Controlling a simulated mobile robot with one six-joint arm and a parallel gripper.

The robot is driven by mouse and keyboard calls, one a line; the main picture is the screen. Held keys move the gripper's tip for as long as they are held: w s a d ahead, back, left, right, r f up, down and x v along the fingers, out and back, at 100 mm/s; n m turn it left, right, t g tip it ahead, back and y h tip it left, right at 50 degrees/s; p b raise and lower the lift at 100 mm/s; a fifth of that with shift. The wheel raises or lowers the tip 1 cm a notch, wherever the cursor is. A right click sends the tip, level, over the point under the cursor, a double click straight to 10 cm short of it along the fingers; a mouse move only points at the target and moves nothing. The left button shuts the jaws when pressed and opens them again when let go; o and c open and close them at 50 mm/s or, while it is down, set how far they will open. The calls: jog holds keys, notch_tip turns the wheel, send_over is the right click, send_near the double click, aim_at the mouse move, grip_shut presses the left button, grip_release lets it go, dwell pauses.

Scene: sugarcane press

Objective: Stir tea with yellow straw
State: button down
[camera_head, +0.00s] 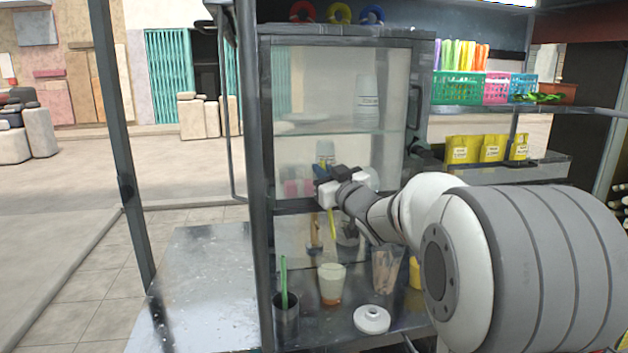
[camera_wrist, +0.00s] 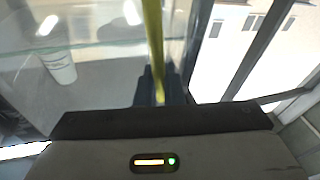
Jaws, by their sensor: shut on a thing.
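My gripper (camera_head: 324,187) is shut on the yellow straw (camera_head: 332,223), which hangs down nearly upright. The straw also shows in the wrist view (camera_wrist: 153,40), running up between the dark fingers (camera_wrist: 160,88). The tea glass (camera_head: 332,285) stands on the metal counter below, pale on top and orange-brown at the bottom. In the head view the straw's visible lower end is above the glass rim, seemingly apart from it; the depth between them is hard to tell.
A glass-fronted cabinet (camera_head: 340,90) rises behind. The left counter (camera_head: 205,285) is bare.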

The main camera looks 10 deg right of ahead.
notch_tip(320, 180, down, 17)
jog(key=b, duration=1.5)
jog(key=shift+f, duration=0.2)
jog(key=shift+d, duration=0.1)
dwell(0.4)
